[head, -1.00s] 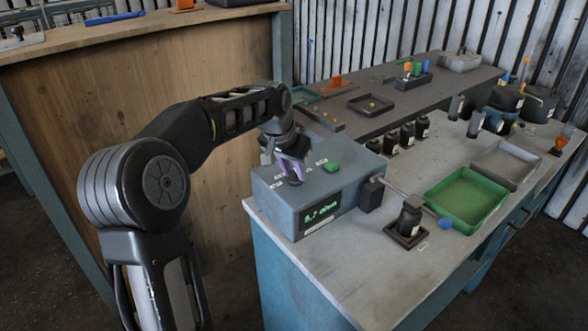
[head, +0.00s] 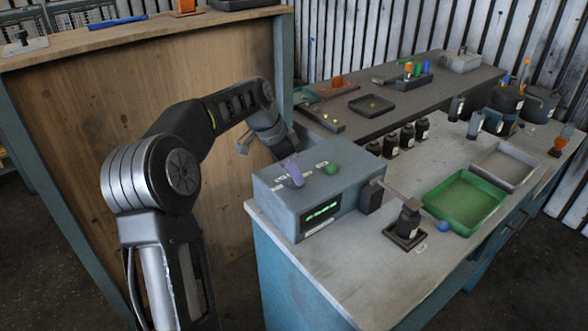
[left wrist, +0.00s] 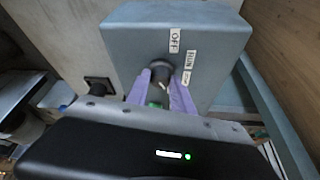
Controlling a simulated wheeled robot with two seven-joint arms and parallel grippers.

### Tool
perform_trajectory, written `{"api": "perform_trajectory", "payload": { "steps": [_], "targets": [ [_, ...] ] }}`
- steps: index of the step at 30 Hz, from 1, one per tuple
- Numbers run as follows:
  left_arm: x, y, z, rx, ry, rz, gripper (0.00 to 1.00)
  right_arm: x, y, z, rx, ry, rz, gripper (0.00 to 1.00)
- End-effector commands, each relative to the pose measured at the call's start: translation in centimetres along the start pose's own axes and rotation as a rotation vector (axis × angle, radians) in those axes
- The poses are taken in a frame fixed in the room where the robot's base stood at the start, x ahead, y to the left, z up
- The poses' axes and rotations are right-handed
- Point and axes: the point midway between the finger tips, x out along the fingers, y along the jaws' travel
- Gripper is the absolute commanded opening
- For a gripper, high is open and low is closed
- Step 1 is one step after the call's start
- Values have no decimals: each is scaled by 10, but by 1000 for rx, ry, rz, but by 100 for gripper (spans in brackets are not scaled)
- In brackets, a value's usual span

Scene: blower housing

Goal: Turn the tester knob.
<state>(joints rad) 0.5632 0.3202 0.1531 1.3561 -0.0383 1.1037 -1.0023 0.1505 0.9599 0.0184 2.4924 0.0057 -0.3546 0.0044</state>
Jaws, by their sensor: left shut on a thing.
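The tester is a blue-grey box (head: 268,190) on the near left corner of the bench, with a dark display (head: 321,213) showing green dashes. Its dark round knob (left wrist: 160,69) shows in the left wrist view, beside labels OFF (left wrist: 175,40) and RUN (left wrist: 190,60). My left gripper (head: 295,176) has purple fingers on the tester's top; in the left wrist view (left wrist: 162,82) they are shut on the knob, one on each side. The fingers hide the knob in the head view. The knob's exact pointing direction is unclear. My right gripper is not in view.
A green button (head: 331,169) is on the tester's top, close to the fingers. A black bottle (head: 409,219) in a small tray and a blue ball (head: 443,226) stand right of the tester. A green tray (head: 465,203) lies further right. A wooden panel (head: 80,120) stands behind my left arm.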

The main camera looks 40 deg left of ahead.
Motion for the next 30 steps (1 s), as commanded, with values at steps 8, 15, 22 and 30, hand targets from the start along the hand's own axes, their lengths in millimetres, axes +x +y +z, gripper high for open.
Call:
{"api": "perform_trajectory", "payload": {
  "steps": [8, 15, 22, 30],
  "targets": [
    [-1, -2, -1, 127, 1, 51, 0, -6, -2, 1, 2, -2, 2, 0],
    [0, -2, 0, 161, 0, 65, 0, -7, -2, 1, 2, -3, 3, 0],
    [0, -2, 0, 162, 0, 65, 0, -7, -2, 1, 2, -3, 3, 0],
    [0, -2, 0, 161, -1, 65, 44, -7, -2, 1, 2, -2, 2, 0]
  ]
}}
